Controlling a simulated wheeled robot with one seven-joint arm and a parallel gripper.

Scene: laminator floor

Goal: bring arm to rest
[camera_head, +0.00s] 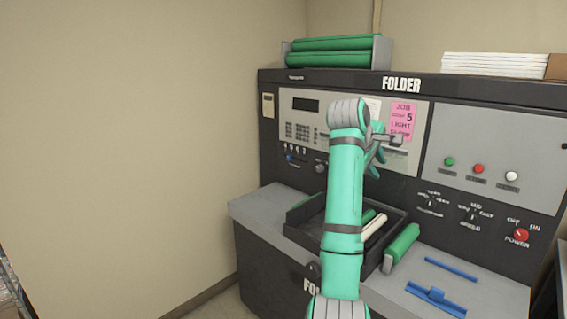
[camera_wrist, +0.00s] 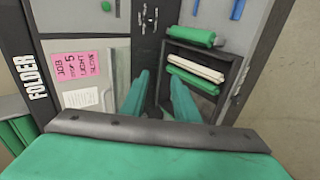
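My arm (camera_head: 344,200) rises in front of the folder machine, green with grey joints, bent at the top. My gripper (camera_head: 376,160) is in front of the control panel, partly hidden by the arm. In the wrist view my gripper (camera_wrist: 159,85) shows two green fingers apart with nothing between them. It is clear of the rollers and tray, which lie below it in the head view.
The folder machine (camera_head: 290,210) has a black tray (camera_head: 300,212) with green and cream rollers (camera_head: 374,227). A green roller (camera_head: 403,243) and blue tools (camera_head: 436,297) lie to its right. Green rolls (camera_head: 335,58) and white sheets (camera_head: 495,65) sit on top. A wall (camera_head: 120,140) is left.

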